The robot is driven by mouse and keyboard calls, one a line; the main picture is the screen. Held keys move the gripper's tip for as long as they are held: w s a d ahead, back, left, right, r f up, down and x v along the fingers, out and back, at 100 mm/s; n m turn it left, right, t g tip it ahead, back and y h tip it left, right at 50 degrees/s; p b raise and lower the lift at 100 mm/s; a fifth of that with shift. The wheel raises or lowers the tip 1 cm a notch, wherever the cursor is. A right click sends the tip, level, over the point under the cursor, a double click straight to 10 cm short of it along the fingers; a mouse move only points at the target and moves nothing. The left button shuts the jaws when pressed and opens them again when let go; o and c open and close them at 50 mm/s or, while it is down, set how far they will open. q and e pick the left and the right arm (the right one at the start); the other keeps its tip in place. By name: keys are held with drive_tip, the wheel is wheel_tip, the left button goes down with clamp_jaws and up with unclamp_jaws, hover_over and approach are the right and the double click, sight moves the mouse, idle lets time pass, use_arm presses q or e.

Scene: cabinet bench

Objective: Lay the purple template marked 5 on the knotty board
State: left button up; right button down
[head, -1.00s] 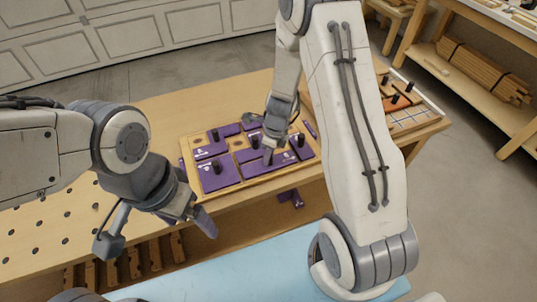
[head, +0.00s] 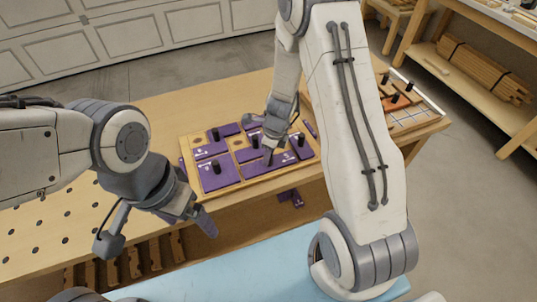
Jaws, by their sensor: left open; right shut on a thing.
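Several purple templates with black knobs lie in a shallow wooden tray (head: 240,184) on the bench. Their small white marks are too small to read, so I cannot tell which is marked 5. My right gripper (head: 268,156) reaches down over the tray and is shut at a purple template (head: 260,168) in its front middle part; the fingers hide the exact grip. This template lies at tray level, and I cannot tell if it is raised. My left gripper (head: 203,217) is open and empty, in front of the tray's left front corner. I cannot make out for certain which surface is the knotty board.
A board with orange pieces and a grid (head: 408,118) lies at the right end, partly behind my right arm. A purple piece (head: 290,197) shows below the bench's front edge.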

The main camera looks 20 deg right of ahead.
drive_tip(key=shift+c, duration=1)
unclamp_jaws()
drive_tip(key=shift+r, duration=0.15)
wheel_tip(320, 180, up, 8)
drive_tip(key=p, duration=0.8)
